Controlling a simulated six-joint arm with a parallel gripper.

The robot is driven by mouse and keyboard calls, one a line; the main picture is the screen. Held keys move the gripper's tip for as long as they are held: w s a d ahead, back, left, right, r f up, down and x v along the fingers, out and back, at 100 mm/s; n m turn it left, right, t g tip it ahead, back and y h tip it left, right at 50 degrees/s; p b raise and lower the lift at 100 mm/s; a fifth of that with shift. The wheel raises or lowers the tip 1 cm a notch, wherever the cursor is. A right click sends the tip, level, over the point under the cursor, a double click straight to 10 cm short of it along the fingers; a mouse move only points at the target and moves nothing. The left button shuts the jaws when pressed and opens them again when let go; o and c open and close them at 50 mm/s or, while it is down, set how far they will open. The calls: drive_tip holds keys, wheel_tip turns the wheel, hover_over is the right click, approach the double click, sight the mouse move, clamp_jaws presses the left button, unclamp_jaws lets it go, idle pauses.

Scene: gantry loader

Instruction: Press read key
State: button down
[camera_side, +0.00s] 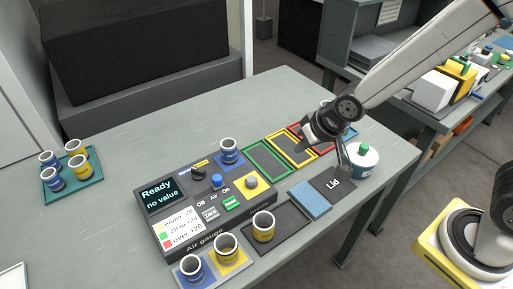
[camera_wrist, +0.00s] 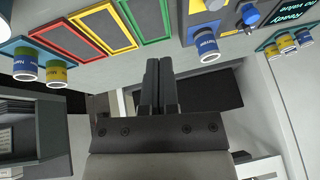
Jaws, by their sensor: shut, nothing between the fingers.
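The air gauge (camera_side: 205,236) sits on the grey bench, and its display (camera_side: 159,194) reads "Ready, no value". The green read key (camera_side: 232,203) is on its sloped face, right of the white zero key (camera_side: 211,214). My gripper (camera_side: 303,147) is above the bench to the right of the gauge, near the coloured frames, apart from the key. In the wrist view my gripper (camera_wrist: 158,66) has its two dark fingers together with nothing between them. Part of the gauge (camera_wrist: 236,17) shows at the top there; I cannot make out the read key in that view.
A blue ring part (camera_side: 229,151) stands behind; others (camera_side: 264,226) stand in front. Green (camera_side: 267,160), yellow and red frames lie right, near a lidded jar (camera_side: 365,161).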

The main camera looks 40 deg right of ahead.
drive_tip(key=w+a+t+y, duration=0.1)
drive_tip(key=w+a+y, duration=0.15)
drive_tip(key=a, duration=0.65)
drive_tip(key=t+y, duration=0.1)
drive_tip(key=y, duration=0.1)
hover_over(234, 204)
drive_tip(key=shift+a+r+m+h, duration=0.15)
drive_tip(key=shift+m+h, duration=0.1)
drive_tip(key=shift+m, duration=0.15)
drive_tip(key=shift+f, duration=4.4)
drive_tip(key=shift+f, duration=0.8)
drive_tip(key=shift+r, duration=0.8)
drive_tip(key=shift+r, duration=0.15)
